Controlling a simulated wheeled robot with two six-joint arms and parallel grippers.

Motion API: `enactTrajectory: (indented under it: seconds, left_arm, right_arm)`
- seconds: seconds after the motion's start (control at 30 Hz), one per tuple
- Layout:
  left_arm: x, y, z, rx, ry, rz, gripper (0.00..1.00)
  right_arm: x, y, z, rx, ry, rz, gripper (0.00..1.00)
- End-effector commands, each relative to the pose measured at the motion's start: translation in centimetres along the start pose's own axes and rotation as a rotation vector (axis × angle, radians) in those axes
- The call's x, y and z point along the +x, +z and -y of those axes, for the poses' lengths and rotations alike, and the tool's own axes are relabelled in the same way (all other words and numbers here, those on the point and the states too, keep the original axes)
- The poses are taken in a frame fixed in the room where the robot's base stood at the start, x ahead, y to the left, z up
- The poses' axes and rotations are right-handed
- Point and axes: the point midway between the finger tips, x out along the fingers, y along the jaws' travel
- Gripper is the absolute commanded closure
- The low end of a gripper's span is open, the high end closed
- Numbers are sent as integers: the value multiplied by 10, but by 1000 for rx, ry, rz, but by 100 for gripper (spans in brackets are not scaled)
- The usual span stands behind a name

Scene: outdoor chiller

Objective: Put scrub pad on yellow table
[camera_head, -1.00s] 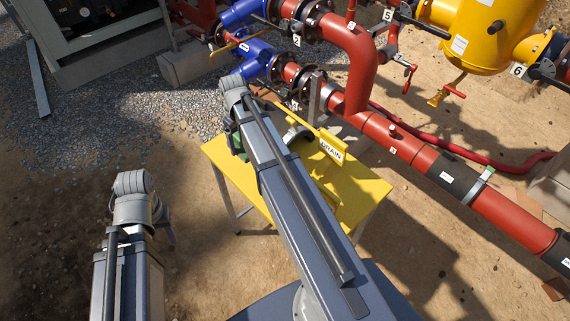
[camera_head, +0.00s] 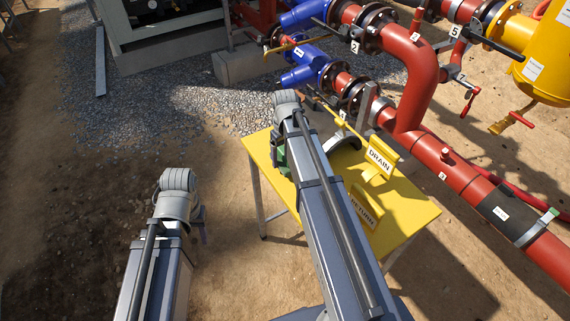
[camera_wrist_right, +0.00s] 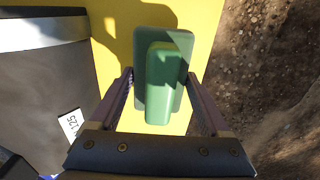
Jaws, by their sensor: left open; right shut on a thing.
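The scrub pad (camera_wrist_right: 165,85) is a green block with a flat darker base. It is between the fingers of my right gripper (camera_wrist_right: 160,76), which is shut on it over the yellow table (camera_wrist_right: 206,20). I cannot tell whether the pad touches the tabletop. In the head view, a bit of green pad (camera_head: 280,155) shows beside my right arm, at the left part of the yellow table (camera_head: 408,212); the arm hides most of that gripper. My left gripper (camera_head: 202,228) is open, mostly hidden behind its wrist, over bare ground left of the table.
Yellow DRAIN (camera_head: 380,158) and RETURN (camera_head: 364,208) signs and a grey curved part (camera_head: 345,140) are on the table. A dark labelled object (camera_wrist_right: 40,90) is left of the pad in the wrist view. Red pipes (camera_head: 455,170) run behind the table. Bare ground lies left.

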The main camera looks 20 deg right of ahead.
Motion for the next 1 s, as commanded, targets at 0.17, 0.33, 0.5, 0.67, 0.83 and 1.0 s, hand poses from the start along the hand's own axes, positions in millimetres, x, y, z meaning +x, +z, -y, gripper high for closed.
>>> enactTrajectory:
  seconds: [0.17, 0.33, 0.5, 0.67, 0.83, 1.0]
  left_arm:
    - [17, -1, -2, 0, 0, 0, 51]
    - [15, -1, -1, 0, 0, 0, 51]
    - [19, -1, -2, 0, 0, 0, 51]
    - [18, -1, -2, 0, 0, 0, 51]
    - [18, -1, -2, 0, 0, 0, 51]
    - [17, -1, -2, 0, 0, 0, 51]
  right_arm:
    - [18, 0, 0, 0, 0, 0, 64]
    - [15, 0, 0, 0, 0, 0, 64]
    - [20, 0, 0, 0, 0, 0, 64]
    - [18, 0, 0, 0, 0, 0, 4]
    - [18, 0, 0, 0, 0, 0, 0]
    - [17, 0, 0, 0, 0, 0, 0]
